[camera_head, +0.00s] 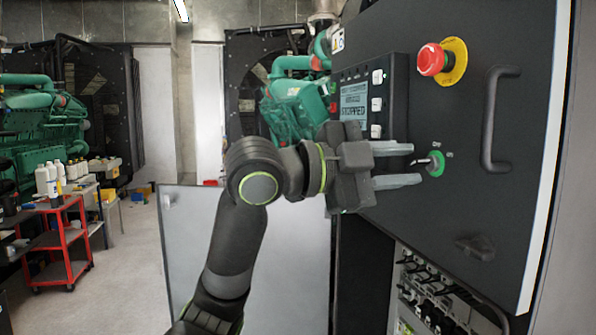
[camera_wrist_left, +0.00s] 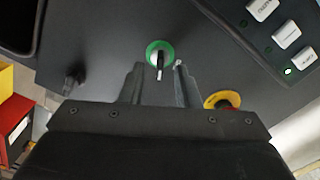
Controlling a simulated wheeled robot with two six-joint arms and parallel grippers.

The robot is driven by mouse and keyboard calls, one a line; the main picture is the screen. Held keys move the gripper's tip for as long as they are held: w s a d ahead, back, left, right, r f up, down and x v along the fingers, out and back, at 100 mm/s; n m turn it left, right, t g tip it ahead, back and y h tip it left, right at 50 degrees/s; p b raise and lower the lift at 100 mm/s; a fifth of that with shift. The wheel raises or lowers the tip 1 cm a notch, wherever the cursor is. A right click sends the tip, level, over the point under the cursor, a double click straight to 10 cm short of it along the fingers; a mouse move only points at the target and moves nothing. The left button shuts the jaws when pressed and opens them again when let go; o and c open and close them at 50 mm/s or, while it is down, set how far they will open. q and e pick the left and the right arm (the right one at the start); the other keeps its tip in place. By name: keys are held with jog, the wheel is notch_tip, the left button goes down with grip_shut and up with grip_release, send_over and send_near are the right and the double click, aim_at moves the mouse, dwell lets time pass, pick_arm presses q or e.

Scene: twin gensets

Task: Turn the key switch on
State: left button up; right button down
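The key switch (camera_head: 435,163) is a green ring with a key in it, on the dark cabinet panel (camera_head: 400,220). In the left wrist view the key switch (camera_wrist_left: 159,52) shows just beyond the fingertips, centred between them, its key lever pointing down in the picture. My left gripper (camera_head: 417,164) is open, its two fingers spread and pointing at the switch, one above and one below in the head view. The left wrist view shows the gripper (camera_wrist_left: 158,80) empty. I cannot tell whether a fingertip touches the key. My right gripper is not in view.
A red emergency stop (camera_head: 433,60) on a yellow disc sits above the switch. A vertical door handle (camera_head: 495,118) stands to the right. A display (camera_head: 354,103) reading STOPPED and white buttons lie left. A dark latch (camera_head: 475,246) is below. A red cart (camera_head: 62,245) stands far left.

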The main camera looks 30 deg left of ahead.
pick_arm(q)
jog(key=b+v, duration=0.7)
jog(key=v, duration=0.9)
jog(key=shift+s, duration=0.2)
jog(key=shift+a, duration=0.1)
